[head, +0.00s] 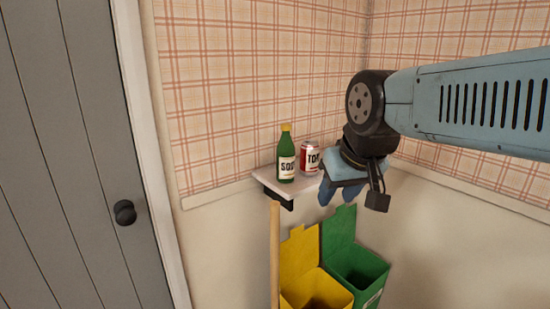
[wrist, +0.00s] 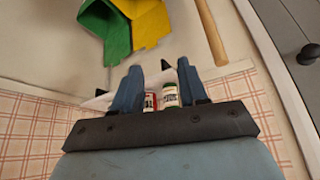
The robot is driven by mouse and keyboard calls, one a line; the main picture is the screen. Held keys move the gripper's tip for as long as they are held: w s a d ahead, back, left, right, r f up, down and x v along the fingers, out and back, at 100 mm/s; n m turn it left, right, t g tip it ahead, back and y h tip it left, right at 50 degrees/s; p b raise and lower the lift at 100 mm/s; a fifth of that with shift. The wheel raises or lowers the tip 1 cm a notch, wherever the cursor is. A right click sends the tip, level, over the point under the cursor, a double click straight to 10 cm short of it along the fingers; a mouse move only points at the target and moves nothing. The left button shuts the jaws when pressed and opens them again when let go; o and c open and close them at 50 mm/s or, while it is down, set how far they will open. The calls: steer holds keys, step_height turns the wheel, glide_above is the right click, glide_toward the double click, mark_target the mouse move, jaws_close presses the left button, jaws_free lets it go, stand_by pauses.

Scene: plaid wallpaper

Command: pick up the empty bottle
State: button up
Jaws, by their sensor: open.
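A green bottle (head: 286,156) with a yellow cap and a white label stands upright on a small wall shelf (head: 262,174). Whether it is empty cannot be seen. A red and white can (head: 310,158) stands just to its right. My gripper (head: 340,196) is right of the can, pointing down, apart from the bottle. In the wrist view my gripper (wrist: 160,74) has its blue fingers spread with nothing held. The bottle (wrist: 170,96) and the can (wrist: 150,102) show between and beyond the fingers, partly hidden by the gripper body.
A yellow bin (head: 300,262) and a green bin (head: 342,236) with raised lids stand below the shelf. A wooden pole (head: 275,250) rises in front of the shelf's left part. A grey door (head: 62,150) with a dark knob (head: 125,212) is at the left. Plaid walls meet behind my arm.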

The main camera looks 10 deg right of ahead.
steer(key=shift+o, duration=0.4)
steer(key=shift+o, duration=0.8)
steer(key=shift+w+r, duration=0.1)
steer(key=shift+r, duration=0.05)
steer(key=o, duration=0.4)
steer(key=shift+m, duration=0.3)
steer(key=w+r, duration=0.3)
steer(key=w, duration=0.1)
steer(key=shift+d, duration=0.3)
steer(key=shift+o, duration=0.3)
steer(key=w+r, duration=0.5)
steer(key=w, duration=0.4)
steer(key=shift+m+g+h, duration=0.3)
steer(key=shift+m, duration=0.1)
steer(key=m, duration=0.2)
glide_toward(286, 135)
steer(key=shift+g+h, duration=0.3)
steer(key=shift+h, duration=0.1)
steer(key=x, duration=0.3)
steer(key=w+x, duration=0.1)
steer(key=x, duration=0.3)
steer(key=w+x, duration=0.1)
steer(key=x, duration=0.3)
steer(key=shift+r, duration=0.25)
